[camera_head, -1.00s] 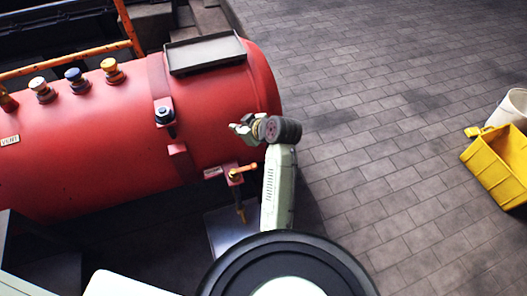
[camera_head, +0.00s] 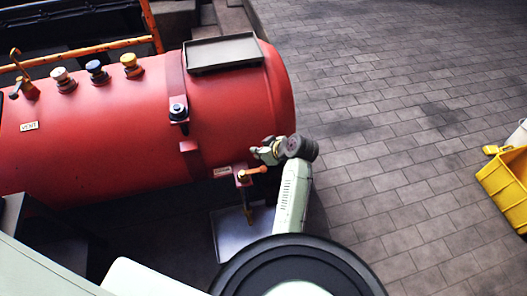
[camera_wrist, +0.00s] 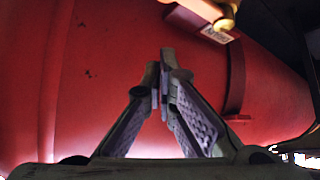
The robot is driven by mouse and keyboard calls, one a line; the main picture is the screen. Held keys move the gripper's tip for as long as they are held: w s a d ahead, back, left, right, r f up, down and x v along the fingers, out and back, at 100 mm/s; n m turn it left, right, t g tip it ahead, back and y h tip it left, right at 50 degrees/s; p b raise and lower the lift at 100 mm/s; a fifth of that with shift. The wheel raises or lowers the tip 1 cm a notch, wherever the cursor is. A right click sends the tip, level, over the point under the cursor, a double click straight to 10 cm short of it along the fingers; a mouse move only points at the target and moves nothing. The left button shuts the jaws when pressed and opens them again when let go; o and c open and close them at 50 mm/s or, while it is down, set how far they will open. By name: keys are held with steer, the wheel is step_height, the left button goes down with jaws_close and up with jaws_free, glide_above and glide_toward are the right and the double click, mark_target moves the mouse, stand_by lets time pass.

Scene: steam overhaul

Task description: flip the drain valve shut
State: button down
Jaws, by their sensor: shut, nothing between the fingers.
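The lever lies roughly level and points right. A small tag (camera_head: 222,172) sits left of it. My gripper (camera_head: 257,153) is just above the lever in the head view, by the tank's right end, with no clear contact visible. In the wrist view my gripper (camera_wrist: 164,75) is shut and empty in front of the red shell. Orange and brass valve parts (camera_wrist: 205,10) show at the top edge, clear of the fingertips.
A grey tray (camera_head: 222,53) rests on the tank. Several coloured knobs (camera_head: 97,71) stand along its top left. A metal plate (camera_head: 228,240) lies on the floor under the spout. A yellow crate (camera_head: 506,188) stands far right. The paved floor (camera_head: 400,130) between is open.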

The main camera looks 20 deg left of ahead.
mark_target(253, 172)
steer(key=p+x, duration=0.1)
steer(key=x, duration=0.3)
steer(key=shift+a+f, duration=0.1)
steer(key=shift+f, duration=0.3)
steer(key=shift+s+d+f+p, duration=0.1)
steer(key=shift+s+d+p, duration=0.1)
steer(key=shift+d, duration=0.35)
steer(key=shift+s+d+f+p, duration=0.15)
steer(key=shift+s+d, duration=0.1)
steer(key=shift+d, duration=0.3)
steer(key=shift+s+d+f+p, duration=0.1)
steer(key=shift+s+d, duration=0.1)
steer(key=shift+d, duration=0.35)
steer(key=shift+d+m, duration=0.1)
steer(key=shift+m, duration=0.2)
